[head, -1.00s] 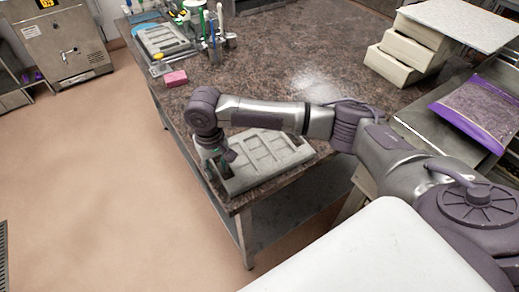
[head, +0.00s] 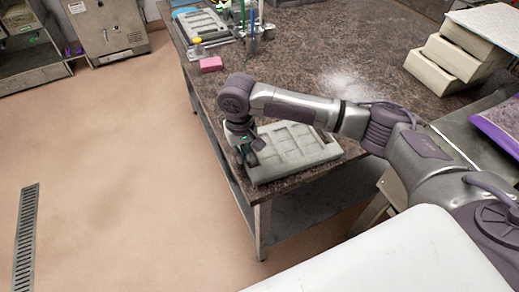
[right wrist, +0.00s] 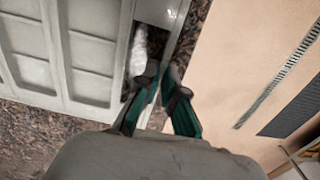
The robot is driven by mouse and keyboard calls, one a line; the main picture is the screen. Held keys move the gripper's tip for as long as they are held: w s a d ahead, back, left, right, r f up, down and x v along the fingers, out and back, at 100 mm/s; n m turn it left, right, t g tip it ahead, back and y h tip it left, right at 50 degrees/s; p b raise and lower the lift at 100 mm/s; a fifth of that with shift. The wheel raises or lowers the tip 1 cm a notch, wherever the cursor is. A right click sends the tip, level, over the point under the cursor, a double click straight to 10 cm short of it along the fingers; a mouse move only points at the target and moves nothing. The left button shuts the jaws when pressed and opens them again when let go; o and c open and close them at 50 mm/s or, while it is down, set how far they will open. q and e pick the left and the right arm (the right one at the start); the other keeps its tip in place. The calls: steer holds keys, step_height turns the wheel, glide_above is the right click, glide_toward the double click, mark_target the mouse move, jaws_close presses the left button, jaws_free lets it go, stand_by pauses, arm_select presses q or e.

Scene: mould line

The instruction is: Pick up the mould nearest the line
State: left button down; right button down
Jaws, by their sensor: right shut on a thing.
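A grey mould (head: 290,150) with several shallow rectangular recesses lies at the near corner of the speckled brown worktop (head: 300,50). My right gripper (head: 245,157) reaches down over the mould's left edge and is shut on it. In the right wrist view the mould (right wrist: 85,50) fills the upper left. There the green-padded fingers (right wrist: 160,85) close on its edge wall. The mould looks flat on the worktop, with no clear gap under it. A second grey mould (head: 203,23) lies farther back on the worktop. My left gripper is out of view.
A pink block (head: 211,64) and a holder with tools (head: 250,35) stand near the second mould. Stacked cream boxes (head: 455,62) stand at the right. Open floor (head: 120,170) lies left of the worktop.

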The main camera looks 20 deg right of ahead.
step_height(320, 180, up, 14)
steer(key=p, duration=0.5)
steer(key=shift+f, duration=0.15)
stand_by(0.3)
